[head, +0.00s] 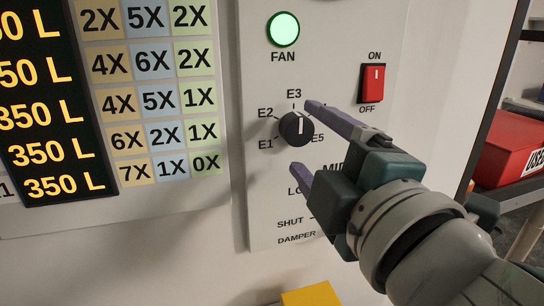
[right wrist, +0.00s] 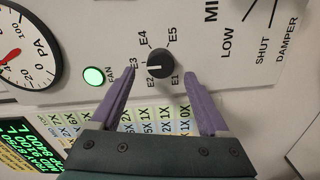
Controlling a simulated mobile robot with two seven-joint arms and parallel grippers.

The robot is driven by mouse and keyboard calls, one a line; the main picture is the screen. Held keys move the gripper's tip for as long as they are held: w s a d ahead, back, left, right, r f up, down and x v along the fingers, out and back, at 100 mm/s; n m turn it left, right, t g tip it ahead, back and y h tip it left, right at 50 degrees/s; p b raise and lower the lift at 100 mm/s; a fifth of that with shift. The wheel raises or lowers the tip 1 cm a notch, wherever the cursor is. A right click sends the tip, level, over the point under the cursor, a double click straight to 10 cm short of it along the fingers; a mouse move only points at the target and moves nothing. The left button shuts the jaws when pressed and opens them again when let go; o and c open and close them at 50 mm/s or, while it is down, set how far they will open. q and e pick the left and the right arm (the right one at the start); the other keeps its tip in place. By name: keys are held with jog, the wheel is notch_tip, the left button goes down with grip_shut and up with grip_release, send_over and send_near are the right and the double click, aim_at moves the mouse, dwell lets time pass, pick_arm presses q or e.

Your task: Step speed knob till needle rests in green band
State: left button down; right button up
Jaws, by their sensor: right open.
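The black speed knob (head: 295,128) sits on the pale panel among labels E1 to E5. Its white mark points about at E3. The knob also shows in the right wrist view (right wrist: 159,64). My right gripper (head: 300,135) is open, its purple fingers spread above and below the knob in the head view. In the right wrist view the gripper (right wrist: 159,72) has the knob centred between its tips, with no visible contact. A round gauge (right wrist: 30,45) with a red needle is cut off at the left edge there; I see no green band. My left gripper is not in view.
A lit green FAN lamp (head: 283,29) is above the knob. A red ON/OFF switch (head: 372,84) is at its upper right. Damper labels lie below, partly hidden by my gripper. A multiplier chart (head: 150,90) is to the left. A red box (head: 510,145) sits on a shelf at right.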

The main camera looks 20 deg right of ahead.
jog(key=s+b, duration=0.1)
jog(key=s, duration=0.5)
jog(key=shift+s+d+b, duration=0.15)
jog(key=shift+s+b, duration=0.15)
jog(key=shift+s, duration=0.1)
